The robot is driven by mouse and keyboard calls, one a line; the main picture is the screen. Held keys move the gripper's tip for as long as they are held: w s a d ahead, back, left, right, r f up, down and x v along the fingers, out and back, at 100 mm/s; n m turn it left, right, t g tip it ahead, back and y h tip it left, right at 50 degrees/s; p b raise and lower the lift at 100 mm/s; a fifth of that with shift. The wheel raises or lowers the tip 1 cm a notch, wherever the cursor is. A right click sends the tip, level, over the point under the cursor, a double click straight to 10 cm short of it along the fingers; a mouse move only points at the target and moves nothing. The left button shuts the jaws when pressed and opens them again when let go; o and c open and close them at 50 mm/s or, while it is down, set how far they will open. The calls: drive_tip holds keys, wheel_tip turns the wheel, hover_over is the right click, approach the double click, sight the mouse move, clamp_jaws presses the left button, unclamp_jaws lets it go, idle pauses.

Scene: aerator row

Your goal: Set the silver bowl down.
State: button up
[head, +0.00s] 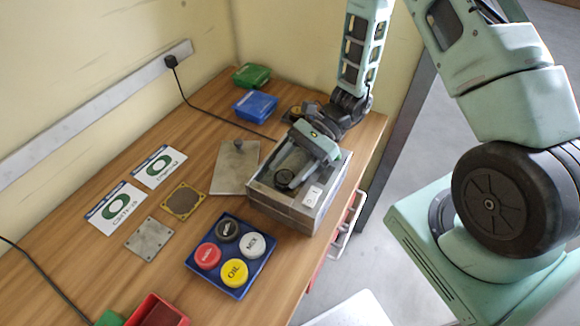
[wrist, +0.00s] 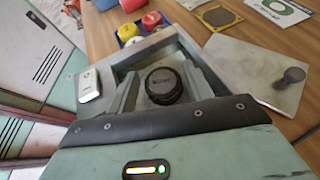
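I see no silver bowl in either view. My gripper (head: 287,178) is low over a grey metal box (head: 295,208) at the right end of the bench. In the wrist view its two fingers (wrist: 160,80) stand apart. A black round cap (wrist: 163,88) shows between them, with a small gap at its left side. The fingers do not look closed on it; I cannot tell whether it touches the right finger. The box carries a small white-faced part (head: 313,196) at its front right.
Left of the box lies a flat grey plate with a knob (head: 236,168). A blue tray (head: 217,284) with red, black, white and yellow caps stands in front. Blue (head: 256,106) and green (head: 251,75) boxes stand at the back. The bench's right edge is close to the metal box.

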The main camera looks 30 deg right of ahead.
drive_tip(key=shift+s+d+f, duration=0.1)
drive_tip(key=shift+s+f, duration=0.1)
drive_tip(key=shift+f, duration=0.35)
drive_tip(key=shift+r, duration=0.2)
drive_tip(key=v, duration=0.4)
drive_tip(key=b+v, duration=0.1)
drive_tip(key=v, duration=0.3)
drive_tip(key=b+v, duration=0.1)
drive_tip(key=v, duration=0.3)
drive_tip(key=shift+w+a+r, duration=0.25)
drive_tip(key=shift+w+r, duration=0.05)
drive_tip(key=shift+r, duration=0.1)
drive_tip(key=s+a+r+n+t+h, duration=0.1)
drive_tip(key=s+a+r+n+h, duration=0.4)
drive_tip(key=n, duration=0.6)
drive_tip(key=s+a+r+n+t+h, duration=0.2)
drive_tip(key=s+a+r+n+h, duration=0.3)
drive_tip(key=s+a+n, duration=0.5)
drive_tip(key=shift+s+a+r+n+h, duration=0.3)
drive_tip(key=shift+s+n+h, duration=0.5)
drive_tip(key=shift+n+h, duration=0.1)
